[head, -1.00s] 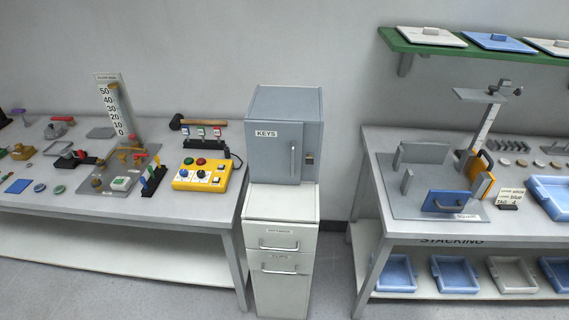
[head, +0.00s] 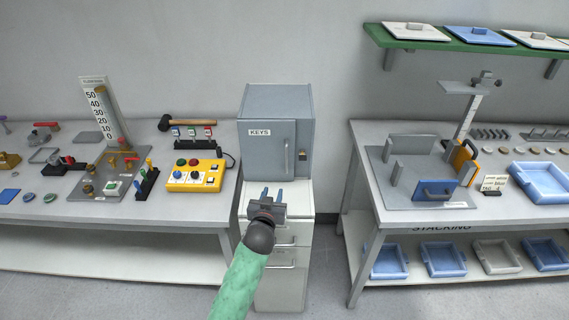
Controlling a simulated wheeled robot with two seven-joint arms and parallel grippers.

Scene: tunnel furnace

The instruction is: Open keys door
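The grey keys cabinet (head: 262,165) stands on a white drawer unit between the two tables. Its door, labelled KEYS, is shut. My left gripper (head: 265,194) is in front of the cabinet's lower edge, below and left of the handle. Its two fingers point up toward the door and are apart, with nothing seen between them. My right gripper is not in view.
The white drawer unit (head: 298,200) is partly hidden by my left arm. The left table (head: 110,211) holds a yellow button box (head: 194,177), a scale and small tools. The right table (head: 410,217) holds a blue-fronted fixture and a blue tray (head: 545,182). A green shelf (head: 440,42) hangs above it.

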